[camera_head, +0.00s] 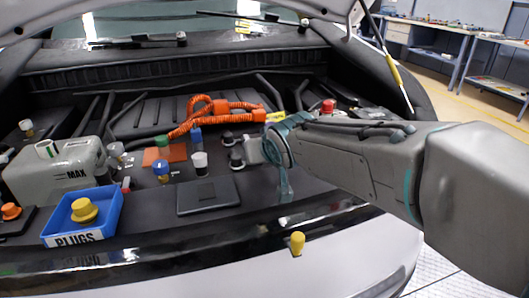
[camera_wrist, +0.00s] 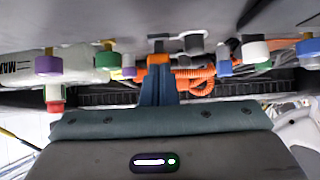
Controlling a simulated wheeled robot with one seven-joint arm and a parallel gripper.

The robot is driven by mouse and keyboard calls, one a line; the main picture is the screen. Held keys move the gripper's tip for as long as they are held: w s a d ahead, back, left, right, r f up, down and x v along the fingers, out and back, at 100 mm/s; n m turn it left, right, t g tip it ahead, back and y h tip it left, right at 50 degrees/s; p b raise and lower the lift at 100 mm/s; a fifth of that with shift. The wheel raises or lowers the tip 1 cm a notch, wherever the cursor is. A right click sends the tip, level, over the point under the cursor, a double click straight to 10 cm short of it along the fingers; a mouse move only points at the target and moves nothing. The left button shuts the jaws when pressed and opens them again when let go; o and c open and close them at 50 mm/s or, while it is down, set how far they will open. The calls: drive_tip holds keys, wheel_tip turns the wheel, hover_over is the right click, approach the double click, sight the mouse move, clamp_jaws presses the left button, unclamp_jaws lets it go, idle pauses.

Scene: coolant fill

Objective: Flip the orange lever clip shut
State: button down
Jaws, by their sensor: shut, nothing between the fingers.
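In the wrist view, a small orange piece (camera_wrist: 158,58), which looks like the lever clip, shows right at the tips of my gripper (camera_wrist: 157,70). A dark part sits just above it in the picture. The blue-teal fingers are together with nothing between them. They overlap the orange piece in the picture, and I cannot tell whether they touch it. In the head view, my gripper (camera_head: 284,178) hangs over the right part of the engine bay. I cannot make out the clip there, and whether it stands up or lies flat is unclear.
Orange hoses (camera_head: 205,112) run behind. Several capped bottles stand around, including a blue cap (camera_head: 161,168). A black flat box (camera_head: 208,196), a blue PLUGS tray (camera_head: 112,222) and a white MAX tank (camera_head: 60,175) lie left. The yellow-handled dipstick (camera_head: 297,243) is at the front edge.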

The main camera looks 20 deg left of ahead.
drive_tip(key=r+p, duration=0.1)
drive_tip(key=r, duration=0.1)
drive_tip(key=r+p, duration=0.1)
drive_tip(key=r, duration=0.1)
drive_tip(key=shift+s+d, duration=0.15)
drive_tip(key=shift+s, duration=0.05)
drive_tip(key=p+v, duration=0.1)
drive_tip(key=v, duration=0.8)
drive_tip(key=shift+r, duration=0.4)
